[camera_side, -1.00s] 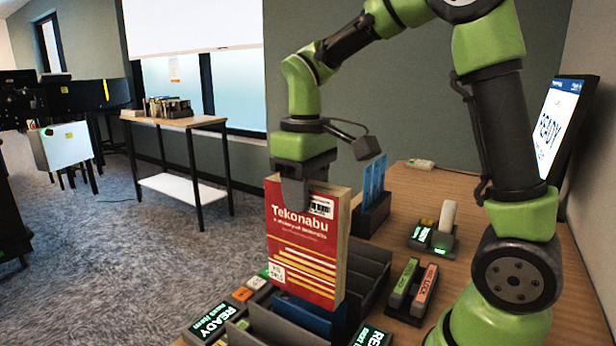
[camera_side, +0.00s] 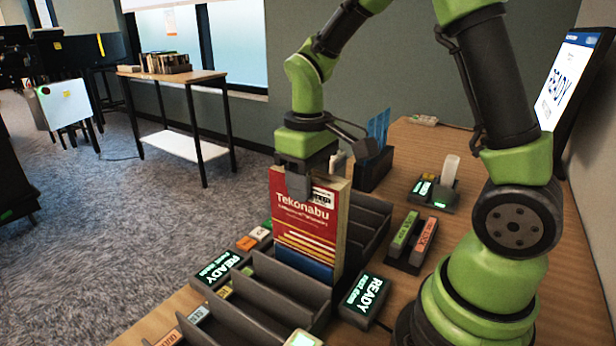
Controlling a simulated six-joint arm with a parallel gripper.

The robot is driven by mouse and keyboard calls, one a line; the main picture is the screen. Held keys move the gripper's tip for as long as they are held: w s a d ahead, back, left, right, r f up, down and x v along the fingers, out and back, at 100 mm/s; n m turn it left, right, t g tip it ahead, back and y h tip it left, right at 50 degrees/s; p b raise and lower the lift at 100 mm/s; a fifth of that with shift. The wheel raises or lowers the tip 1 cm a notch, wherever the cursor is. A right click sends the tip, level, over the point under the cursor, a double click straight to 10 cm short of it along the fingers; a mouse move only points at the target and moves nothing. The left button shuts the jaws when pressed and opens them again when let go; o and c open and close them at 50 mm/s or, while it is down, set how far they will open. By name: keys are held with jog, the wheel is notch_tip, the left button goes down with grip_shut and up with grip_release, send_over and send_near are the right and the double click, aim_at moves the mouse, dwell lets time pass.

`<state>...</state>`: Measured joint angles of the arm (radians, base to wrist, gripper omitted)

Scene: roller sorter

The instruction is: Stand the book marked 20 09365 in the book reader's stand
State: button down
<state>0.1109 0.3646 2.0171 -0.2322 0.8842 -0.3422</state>
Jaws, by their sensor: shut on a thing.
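My gripper (camera_side: 300,182) is shut on the top edge of a red book (camera_side: 306,212) with the title Tekonabu. The book hangs upright, its cover facing the camera. A white barcode label is near its top, partly covered by a finger; its number is too small to read. The book's lower part is behind a blue panel or book (camera_side: 303,264) in the grey slotted rack (camera_side: 262,298). I cannot tell whether its bottom touches the rack. I cannot tell which part is the book reader's stand.
Lit READY boxes stand left (camera_side: 217,271) and right (camera_side: 364,296) of the rack. A holder with blue cards (camera_side: 376,150), a green-and-red labelled block (camera_side: 410,240) and a small device with a white handle (camera_side: 443,180) are behind. A monitor (camera_side: 572,80) stands right.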

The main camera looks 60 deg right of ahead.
jog(key=shift+f, duration=0.6)
jog(key=c, duration=0.6)
grip_release()
jog(key=shift+o, duration=0.2)
notch_tip(320, 180, up, 10)
